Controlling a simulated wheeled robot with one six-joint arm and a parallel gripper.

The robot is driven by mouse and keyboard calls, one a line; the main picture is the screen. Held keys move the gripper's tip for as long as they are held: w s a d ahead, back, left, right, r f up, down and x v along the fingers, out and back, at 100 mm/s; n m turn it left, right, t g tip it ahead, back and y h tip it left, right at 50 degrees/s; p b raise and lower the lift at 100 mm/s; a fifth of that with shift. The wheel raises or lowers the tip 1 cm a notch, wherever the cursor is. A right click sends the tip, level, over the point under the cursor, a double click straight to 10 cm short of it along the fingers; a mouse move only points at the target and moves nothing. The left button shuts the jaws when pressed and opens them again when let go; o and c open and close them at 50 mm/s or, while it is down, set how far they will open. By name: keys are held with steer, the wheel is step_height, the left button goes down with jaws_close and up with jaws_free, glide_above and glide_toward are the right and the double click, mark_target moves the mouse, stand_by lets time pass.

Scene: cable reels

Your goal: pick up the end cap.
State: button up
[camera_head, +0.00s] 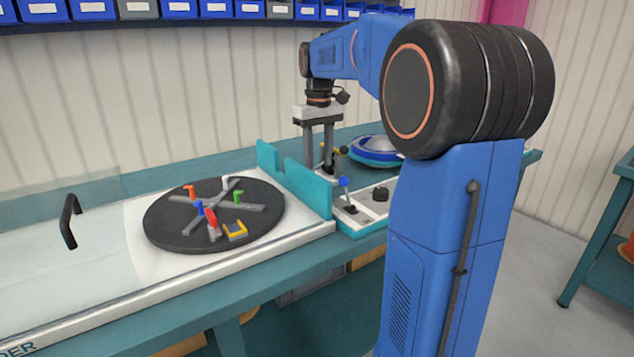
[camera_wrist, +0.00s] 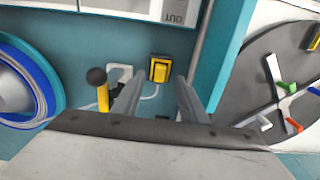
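I cannot pick out the end cap for certain in either view. My gripper (camera_head: 319,170) points down over the teal bench at the back, its two fingers apart. In the wrist view my gripper (camera_wrist: 156,82) shows two parallel grey fingers with a gap and nothing held between them. A small yellow block with a dark rim (camera_wrist: 160,69) lies beyond the fingertips, with a pale cable by it. A yellow lever with a black knob (camera_wrist: 96,77) stands just left of the fingers, in front of a white plate. Its knob shows beside the gripper in the head view (camera_head: 344,150).
A blue and white reel (camera_head: 376,148) lies right of the gripper. A teal upright guard (camera_head: 308,188) stands left of it. A control box with a blue-knobbed lever (camera_head: 345,184) is in front. A dark turntable (camera_head: 165,233) with coloured pegs sits farther left. Blue bins (camera_head: 180,8) line the wall.

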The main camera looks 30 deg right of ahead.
steer(key=shift+s+f, duration=0.15)
steer(key=shift+f, duration=1)
steer(key=shift+s+f, duration=0.1)
steer(key=shift+f, duration=1.05)
steer(key=shift+c, duration=0.6)
jaws_close()
step_height(320, 180, up, 10)
